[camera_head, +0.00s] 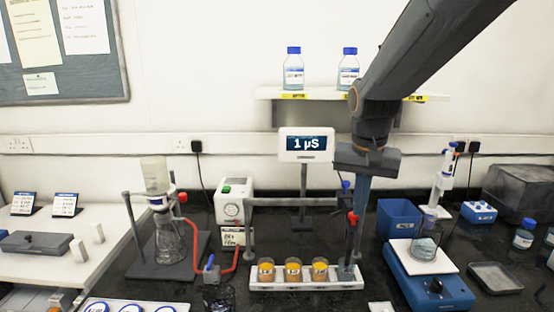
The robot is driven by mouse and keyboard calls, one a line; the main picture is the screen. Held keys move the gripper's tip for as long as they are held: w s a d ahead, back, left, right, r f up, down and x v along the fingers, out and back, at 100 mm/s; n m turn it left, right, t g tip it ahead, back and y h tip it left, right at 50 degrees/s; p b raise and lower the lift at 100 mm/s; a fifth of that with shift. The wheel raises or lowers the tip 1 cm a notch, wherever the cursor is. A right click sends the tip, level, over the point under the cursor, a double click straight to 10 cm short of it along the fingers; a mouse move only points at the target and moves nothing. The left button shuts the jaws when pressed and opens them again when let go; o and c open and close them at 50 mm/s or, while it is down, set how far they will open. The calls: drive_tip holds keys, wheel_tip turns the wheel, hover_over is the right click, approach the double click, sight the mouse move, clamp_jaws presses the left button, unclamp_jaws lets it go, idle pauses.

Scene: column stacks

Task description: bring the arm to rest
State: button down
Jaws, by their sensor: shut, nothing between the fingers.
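My arm reaches in from the upper right and bends down at a grey joint. My gripper (366,170) is a dark grey block at its lower end, pointing down, shut with nothing held. Its fingertips are hard to make out. A tall bluish column (361,205) stands directly below it in the picture, with red and blue fittings beside it. I cannot tell whether the gripper touches it.
A white rack (262,284) holds orange-filled jars. A display (306,145) reads "1 µS". A shelf (330,94) bears two bottles close to my arm. A blue bin (399,217) and a blue stirrer (432,289) with a beaker stand right; a flask stand (140,235) is left.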

drive_tip(key=shift+s+f+n+g+y+b, duration=0.1)
drive_tip(key=shift+s+f+n+b, duration=0.7)
drive_tip(key=shift+s+f, duration=1.9)
drive_tip(key=shift+s+f+n+g+y+b, duration=0.1)
drive_tip(key=shift+s+f+n+b, duration=0.65)
drive_tip(key=shift+s+f, duration=1.9)
drive_tip(key=shift+s+f+n+g+y+b, duration=0.1)
drive_tip(key=shift+s+f+n+b, duration=0.8)
drive_tip(key=shift+f, duration=3)
drive_tip(key=shift+s+m, duration=0.35)
drive_tip(key=shift+s, duration=0.2)
